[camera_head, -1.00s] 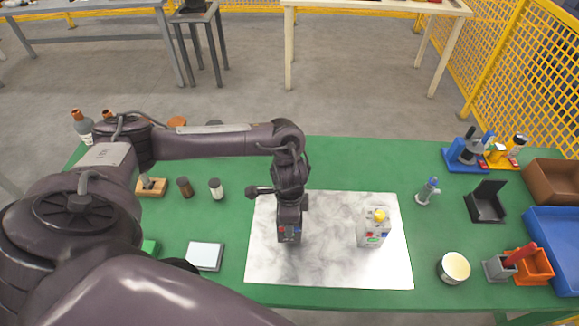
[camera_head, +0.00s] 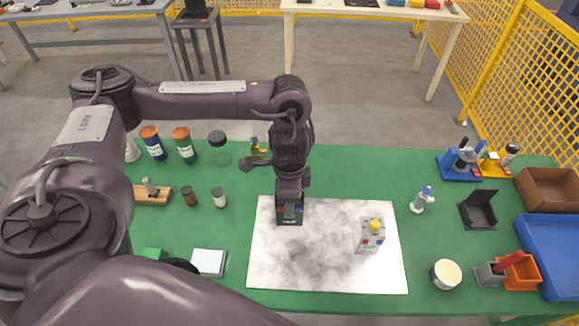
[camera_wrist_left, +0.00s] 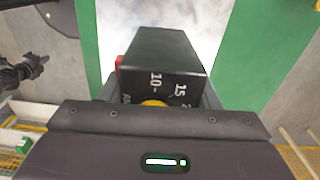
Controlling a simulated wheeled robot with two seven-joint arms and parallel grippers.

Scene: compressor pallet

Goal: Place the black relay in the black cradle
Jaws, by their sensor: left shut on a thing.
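My left gripper (camera_head: 290,196) points down over the back left part of the marbled sheet and is shut on the black relay (camera_head: 290,213). The relay is a dark box with red and blue bits on its face. In the left wrist view the relay (camera_wrist_left: 165,50) shows as a black block with white numbers, a yellow part and a red part at its side. It appears to be held above the sheet. The black cradle (camera_head: 478,212) stands empty at the right of the green table, well apart from the gripper. My right gripper is not in view.
A grey box with a yellow button (camera_head: 371,236) stands on the marbled sheet (camera_head: 330,275). A small bottle (camera_head: 422,200) and a round white-topped tub (camera_head: 446,273) stand between sheet and cradle. Brown (camera_head: 550,188) and blue (camera_head: 555,245) bins lie beyond the cradle.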

